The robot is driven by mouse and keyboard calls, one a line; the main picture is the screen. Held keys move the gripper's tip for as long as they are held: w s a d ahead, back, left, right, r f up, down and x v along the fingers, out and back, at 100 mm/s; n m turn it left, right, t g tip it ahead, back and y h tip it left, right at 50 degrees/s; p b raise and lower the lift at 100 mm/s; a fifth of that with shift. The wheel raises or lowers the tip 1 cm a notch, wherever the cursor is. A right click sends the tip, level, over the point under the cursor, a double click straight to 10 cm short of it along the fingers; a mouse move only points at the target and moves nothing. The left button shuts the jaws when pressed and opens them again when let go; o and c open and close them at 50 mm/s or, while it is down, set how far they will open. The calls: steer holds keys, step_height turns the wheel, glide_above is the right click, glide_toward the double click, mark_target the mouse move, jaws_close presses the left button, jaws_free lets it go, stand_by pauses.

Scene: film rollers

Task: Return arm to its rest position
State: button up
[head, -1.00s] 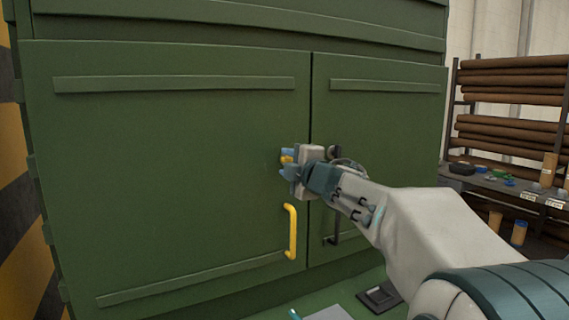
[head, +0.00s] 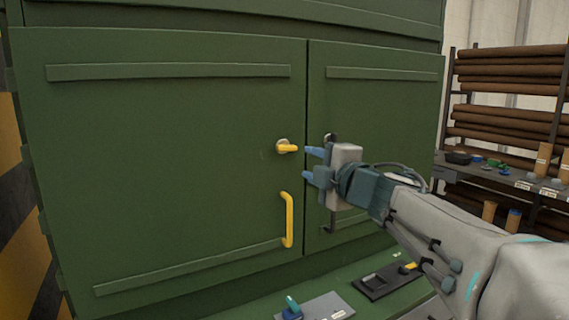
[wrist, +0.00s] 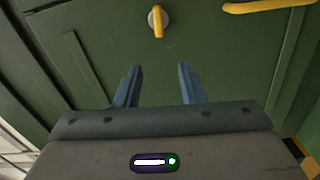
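My gripper (head: 317,165) is in front of the green cabinet doors, just right of the yellow latch knob (head: 287,148). Its two blue fingers are apart with nothing between them, and they do not touch the knob. In the wrist view, my gripper (wrist: 159,84) also shows open and empty, with the yellow knob (wrist: 157,20) beyond the fingertips. The left cabinet door (head: 160,160) is shut against the right door (head: 375,110). A yellow handle (head: 288,220) is below the knob and also shows in the wrist view (wrist: 265,5).
A dark handle on the right door is partly hidden behind my gripper. A green ledge below the doors holds a grey panel with a blue-green lever (head: 292,307) and a black plate (head: 385,281). Shelves with brown rolls (head: 510,90) stand at the right.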

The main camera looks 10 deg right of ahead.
steer(key=s+d+f+m+g+h+p, duration=0.1)
steer(key=s+d+f+m+g+h, duration=0.25)
steer(key=f+m, duration=0.5)
steer(key=s+d+f+m+g+h, duration=0.25)
steer(key=s+f+m+h, duration=0.2)
steer(key=f+m, duration=0.4)
steer(key=s+a+f+m+g+y, duration=0.1)
steer(key=s+a+f+g, duration=0.3)
steer(key=s+f, duration=0.2)
steer(key=s+a+f+m+g+y+p, duration=0.1)
steer(key=s+a+f+m+g, duration=0.1)
steer(key=s+a+f+g, duration=0.2)
steer(key=s+f, duration=0.2)
steer(key=s, duration=0.2)
steer(key=shift+s+m, duration=0.3)
steer(key=shift+s, duration=0.1)
steer(key=shift+w+f, duration=0.1)
steer(key=shift+w, duration=0.05)
steer(key=shift+c, duration=0.4)
